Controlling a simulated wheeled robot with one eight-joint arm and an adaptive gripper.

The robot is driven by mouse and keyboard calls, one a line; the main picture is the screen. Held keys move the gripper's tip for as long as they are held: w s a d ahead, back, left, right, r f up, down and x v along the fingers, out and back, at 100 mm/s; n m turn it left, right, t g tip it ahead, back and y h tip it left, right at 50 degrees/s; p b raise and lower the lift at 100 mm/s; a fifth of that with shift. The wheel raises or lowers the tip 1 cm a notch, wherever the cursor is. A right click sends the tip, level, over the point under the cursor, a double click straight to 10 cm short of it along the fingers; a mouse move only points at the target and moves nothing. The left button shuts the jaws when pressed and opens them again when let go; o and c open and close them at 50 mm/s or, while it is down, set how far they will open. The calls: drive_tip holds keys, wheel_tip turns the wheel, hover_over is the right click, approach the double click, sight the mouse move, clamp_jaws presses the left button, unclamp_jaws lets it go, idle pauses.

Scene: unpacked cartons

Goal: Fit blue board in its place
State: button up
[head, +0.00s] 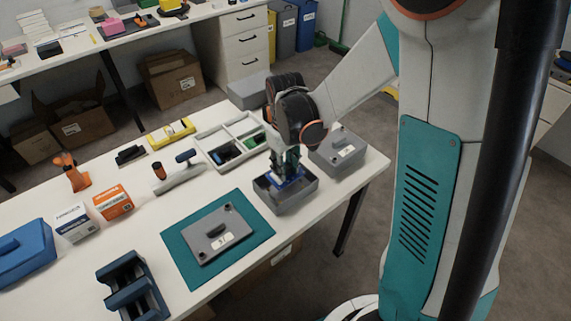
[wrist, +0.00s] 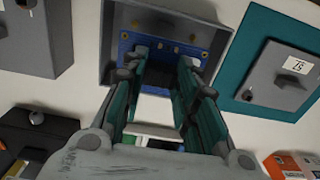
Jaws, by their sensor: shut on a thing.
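The blue board (head: 291,183) is inside the open grey box (head: 283,203) at the right part of the table. My gripper (head: 289,172) reaches down into this box from above and is shut on the board. In the wrist view my gripper's fingers (wrist: 165,60) meet over the blue board (wrist: 135,40), which lies within the walls of the grey box (wrist: 113,18). The fingers hide the board's middle. I cannot tell whether the board is fully seated on the box floor. A grey lid (head: 208,245) lies on a teal mat (head: 257,226) in front of the box.
A closed grey box (head: 351,151) stands close on the right of the open box. A divided white tray (head: 211,149) is behind it on the left. A handled tool (head: 180,180), an orange carton (head: 113,204) and a blue-grey holder (head: 121,277) stand farther left.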

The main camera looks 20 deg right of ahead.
drive_tip(key=shift+f+b, duration=2.25)
drive_tip(key=shift+f, duration=0.7)
drive_tip(key=o, duration=1.2)
wheel_tip(320, 180, up, 12)
